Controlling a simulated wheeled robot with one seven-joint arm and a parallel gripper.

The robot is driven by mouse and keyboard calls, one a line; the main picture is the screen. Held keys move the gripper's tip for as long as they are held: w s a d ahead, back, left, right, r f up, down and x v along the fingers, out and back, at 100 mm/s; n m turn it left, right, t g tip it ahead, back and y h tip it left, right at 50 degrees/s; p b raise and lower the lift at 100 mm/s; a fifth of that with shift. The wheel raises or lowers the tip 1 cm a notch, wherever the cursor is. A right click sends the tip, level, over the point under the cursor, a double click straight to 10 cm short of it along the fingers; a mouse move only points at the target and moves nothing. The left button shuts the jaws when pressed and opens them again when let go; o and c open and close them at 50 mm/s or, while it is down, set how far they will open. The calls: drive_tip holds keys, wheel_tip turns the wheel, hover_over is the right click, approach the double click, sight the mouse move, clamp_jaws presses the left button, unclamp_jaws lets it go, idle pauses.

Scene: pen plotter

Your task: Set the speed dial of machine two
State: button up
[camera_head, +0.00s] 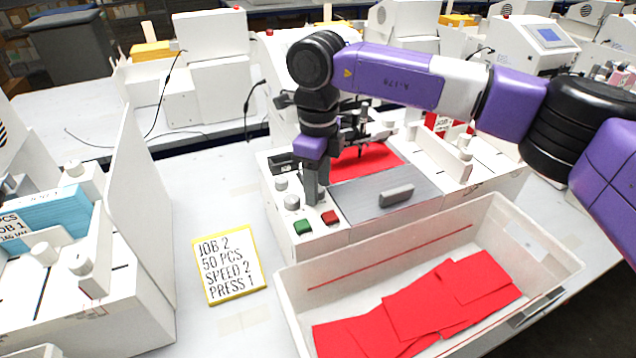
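The machine in the middle (330,240) is white, with a card beside it reading "JOB 2, 50 PCS, SPEED 2, PRESS 1" (228,263). Its left panel has a small dark display (284,163), a grey knob (281,184), another knob nearer the front (291,202), a green button (303,227) and a red button (330,217). I cannot read any knob labels or settings. My gripper (316,195) points down over this panel, right of the two visible knobs and behind the red button. Its fingers look close together; whether they hold anything is hidden.
A white bin (430,262) with red sheets stands in front of the machine. A grey plate with a dark handle (396,195) and red paper (365,160) lie on the machine. Another machine with a tall white panel (140,220) stands left. Table around the card is clear.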

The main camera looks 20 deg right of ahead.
wheel_tip(320, 180, up, 8)
drive_tip(key=shift+f+b, duration=0.1)
drive_tip(key=shift+b, duration=0.25)
idle(0.4)
